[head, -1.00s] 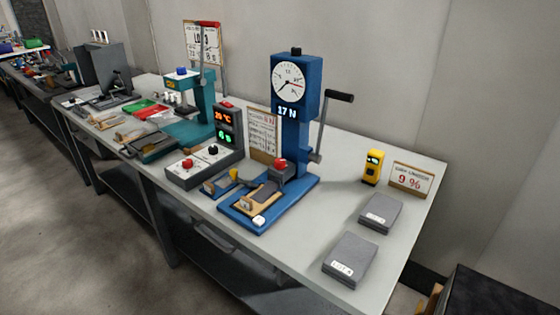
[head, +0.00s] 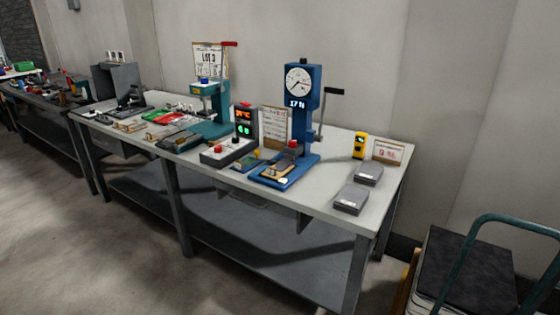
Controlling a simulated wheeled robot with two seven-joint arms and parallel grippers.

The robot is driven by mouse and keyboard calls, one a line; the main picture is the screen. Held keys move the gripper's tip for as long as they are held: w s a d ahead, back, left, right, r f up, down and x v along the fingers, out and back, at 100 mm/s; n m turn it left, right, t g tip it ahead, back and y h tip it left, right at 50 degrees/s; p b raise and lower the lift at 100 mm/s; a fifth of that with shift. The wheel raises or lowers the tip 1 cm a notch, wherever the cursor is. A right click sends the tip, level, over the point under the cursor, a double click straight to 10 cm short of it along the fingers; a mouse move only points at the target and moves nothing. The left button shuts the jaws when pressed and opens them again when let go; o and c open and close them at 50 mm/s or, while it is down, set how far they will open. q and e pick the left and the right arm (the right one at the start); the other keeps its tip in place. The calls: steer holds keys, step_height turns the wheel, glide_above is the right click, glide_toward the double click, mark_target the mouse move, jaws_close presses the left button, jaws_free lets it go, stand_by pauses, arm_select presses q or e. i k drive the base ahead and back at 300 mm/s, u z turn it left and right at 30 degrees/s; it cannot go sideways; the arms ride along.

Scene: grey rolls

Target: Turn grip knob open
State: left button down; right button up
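A blue test stand (head: 304,115) stands on the grey workbench (head: 330,178), with a round white dial (head: 298,80) and a readout of 17 N. A red knob (head: 293,145) sits on a dark block at the foot of its column. It may be the grip knob; its setting is too small to tell. A tan and dark piece (head: 278,172) lies on the stand's blue base. A crank with a black handle (head: 334,91) sticks out at the right of the column. Neither of my grippers is in view.
Left of the stand are a control box (head: 216,157) with knobs, a lit display (head: 244,124) and a teal press (head: 211,105). A green-railed trolley (head: 476,232) stands at the lower right.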

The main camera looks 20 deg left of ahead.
mark_target(292, 142)
steer(key=u, duration=0.65)
steer(key=i, duration=0.65)
steer(key=u, duration=0.5)
